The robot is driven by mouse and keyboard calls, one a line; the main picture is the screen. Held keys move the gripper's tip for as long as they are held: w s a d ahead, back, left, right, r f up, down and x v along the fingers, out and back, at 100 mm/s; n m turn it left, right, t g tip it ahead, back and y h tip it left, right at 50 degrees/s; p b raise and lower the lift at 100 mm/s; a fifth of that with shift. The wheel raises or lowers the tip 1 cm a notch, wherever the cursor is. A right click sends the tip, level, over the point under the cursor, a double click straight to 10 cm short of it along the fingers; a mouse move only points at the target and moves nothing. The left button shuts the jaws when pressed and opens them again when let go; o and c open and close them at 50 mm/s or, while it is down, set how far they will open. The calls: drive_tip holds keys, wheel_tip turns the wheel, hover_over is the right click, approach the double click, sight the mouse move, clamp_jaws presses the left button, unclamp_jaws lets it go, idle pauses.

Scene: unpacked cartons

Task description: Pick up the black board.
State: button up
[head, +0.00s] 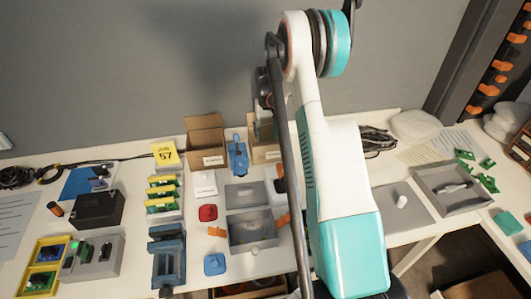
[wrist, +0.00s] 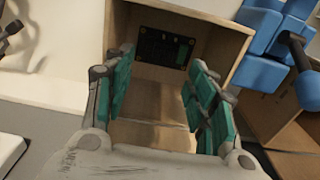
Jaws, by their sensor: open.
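The black board (wrist: 163,47) shows in the wrist view, dark with small marks and a green strip, upright against the inside of an open cardboard carton (wrist: 239,43). My gripper (wrist: 158,68) is open, with its teal-padded fingers to the left and right of the board's lower part. The gap between the fingers is empty, and I cannot tell how far beyond the fingertips the board is. In the head view the board cannot be made out, and my arm hides part of the table.
In the head view, two open cartons (head: 204,131) (head: 264,152) stand at the table's back, with a blue clamp-like tool (head: 237,158) between them. It also shows in the wrist view (wrist: 275,40). Grey trays (head: 250,241), green boards and a black box (head: 97,210) crowd the table.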

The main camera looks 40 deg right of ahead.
drive_tip(key=shift+a+f+b, duration=0.2)
drive_tip(key=shift+f+b, duration=0.45)
drive_tip(key=shift+f, duration=0.85)
drive_tip(key=shift+a+f+b, duration=0.15)
drive_tip(key=shift+f+b, duration=0.45)
drive_tip(key=shift+f, duration=0.85)
drive_tip(key=shift+r, duration=0.1)
drive_tip(key=shift+c, duration=0.6)
drive_tip(key=c, duration=1.1)
